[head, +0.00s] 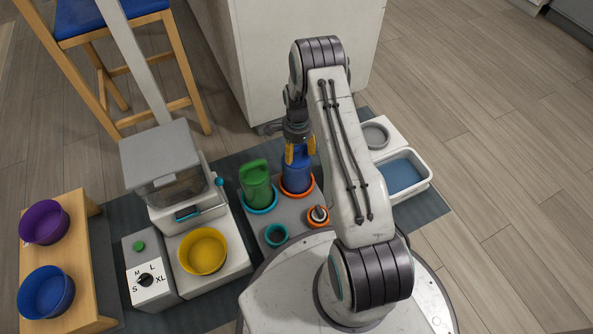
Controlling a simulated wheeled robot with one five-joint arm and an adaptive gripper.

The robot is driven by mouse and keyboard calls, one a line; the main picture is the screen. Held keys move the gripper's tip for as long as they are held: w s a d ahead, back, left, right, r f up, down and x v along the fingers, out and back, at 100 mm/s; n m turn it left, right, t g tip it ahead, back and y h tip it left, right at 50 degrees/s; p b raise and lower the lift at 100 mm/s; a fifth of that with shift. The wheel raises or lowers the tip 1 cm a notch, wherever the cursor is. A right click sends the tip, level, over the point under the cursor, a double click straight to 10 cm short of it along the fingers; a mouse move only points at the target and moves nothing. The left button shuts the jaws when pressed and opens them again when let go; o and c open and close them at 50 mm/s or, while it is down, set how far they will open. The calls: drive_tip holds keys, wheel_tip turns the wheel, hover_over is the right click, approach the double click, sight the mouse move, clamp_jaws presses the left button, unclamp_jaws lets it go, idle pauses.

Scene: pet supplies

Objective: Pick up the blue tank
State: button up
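The blue tank (296,181) stands upright in an orange-rimmed round holder (297,193) on a grey station, near the middle of the head view. My gripper (299,152) points down at the top of the blue tank. Its yellow fingers sit on either side of the tank's upper part, with blue showing between them. I cannot tell whether the fingers press on the tank. My wrist and arm hide part of the tank's top and the space to its right.
A green tank (256,184) stands close to the left in a teal-rimmed holder. A grey feeder (166,165) and yellow bowl (203,251) are left; a blue-bottomed tray (404,175) is right. A white cabinet (300,45) stands behind.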

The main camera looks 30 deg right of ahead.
clamp_jaws()
idle(0.4)
drive_tip(key=shift+r, duration=0.1)
